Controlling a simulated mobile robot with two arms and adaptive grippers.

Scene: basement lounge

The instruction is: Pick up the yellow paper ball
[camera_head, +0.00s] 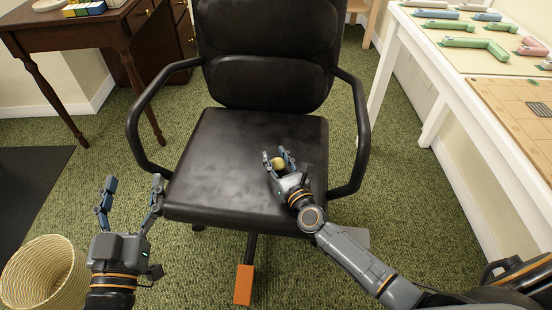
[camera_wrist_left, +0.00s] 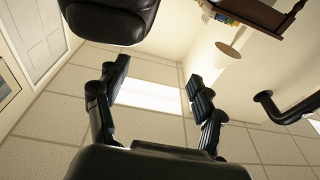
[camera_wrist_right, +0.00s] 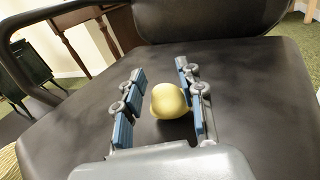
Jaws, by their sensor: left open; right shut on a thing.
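The yellow paper ball (camera_head: 278,162) is at my right gripper (camera_head: 276,158), just above the seat of the black office chair (camera_head: 220,160). In the right wrist view the ball (camera_wrist_right: 169,101) sits between the two fingers of the right gripper (camera_wrist_right: 158,95), against the right finger; a small gap seems to show on its left side. The right gripper is shut on the ball. My left gripper (camera_head: 132,190) is open and empty, left of the chair's front edge. It also shows empty in the left wrist view (camera_wrist_left: 160,85).
The chair's armrests (camera_head: 362,135) rise on both sides of the seat. A woven basket (camera_head: 45,272) stands at the lower left. A dark wooden desk (camera_head: 75,35) is at the back left, and a white table (camera_head: 455,70) with several colored pieces is at the right.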

